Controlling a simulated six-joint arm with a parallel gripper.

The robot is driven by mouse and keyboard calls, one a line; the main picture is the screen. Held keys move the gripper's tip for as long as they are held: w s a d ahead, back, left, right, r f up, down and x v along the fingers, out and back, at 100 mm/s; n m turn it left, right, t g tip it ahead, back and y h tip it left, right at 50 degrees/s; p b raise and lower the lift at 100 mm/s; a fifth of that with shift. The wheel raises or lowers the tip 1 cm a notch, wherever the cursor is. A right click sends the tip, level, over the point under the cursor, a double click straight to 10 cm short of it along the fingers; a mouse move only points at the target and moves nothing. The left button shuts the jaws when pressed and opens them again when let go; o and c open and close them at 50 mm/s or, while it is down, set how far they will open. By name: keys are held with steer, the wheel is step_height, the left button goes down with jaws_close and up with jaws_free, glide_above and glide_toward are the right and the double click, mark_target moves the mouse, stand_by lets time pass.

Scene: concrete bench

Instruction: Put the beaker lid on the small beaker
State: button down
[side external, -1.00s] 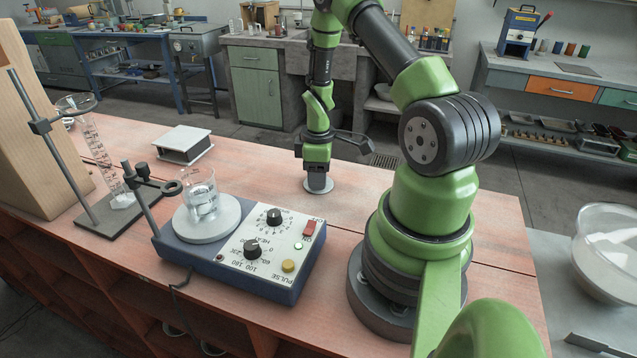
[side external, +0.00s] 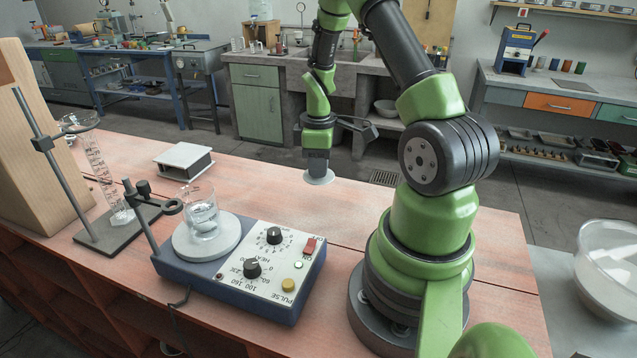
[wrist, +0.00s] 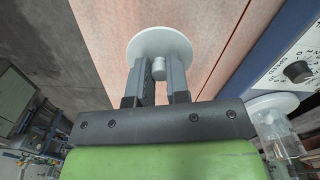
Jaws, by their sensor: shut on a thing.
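The beaker lid (side external: 319,178) is a pale round disc with a small knob. My gripper (side external: 317,160) is shut on it and holds it level above the bench. In the wrist view the lid (wrist: 158,45) shows beyond my gripper (wrist: 160,75), with the knob between the two fingers. The small beaker (side external: 203,215) is clear glass with some liquid in it. It stands upright and open on the round plate of the hotplate, to the left of my gripper. Part of the beaker (wrist: 277,135) also shows at the lower right of the wrist view.
The hotplate (side external: 240,285) has knobs facing my arm's side. A ring stand (side external: 150,220) and clamp (side external: 172,206) stand close to the beaker's left. The bench between lid and hotplate is clear.

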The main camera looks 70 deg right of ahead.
steer(key=shift+r, duration=3.1)
steer(key=w+a+r+n, duration=0.1)
steer(key=w+a+n, duration=0.1)
steer(key=w+a, duration=0.2)
steer(key=w+a+r+n, duration=0.1)
steer(key=w+a, duration=0.3)
steer(key=a, duration=0.7)
steer(key=w+a+r+n, duration=0.1)
steer(key=w+a+n, duration=0.2)
steer(key=a, duration=0.4)
steer(key=shift+w+a, duration=0.15)
steer(key=shift+w, duration=0.35)
steer(key=shift+f, duration=0.45)
steer(key=c, duration=0.6)
jaws_free()
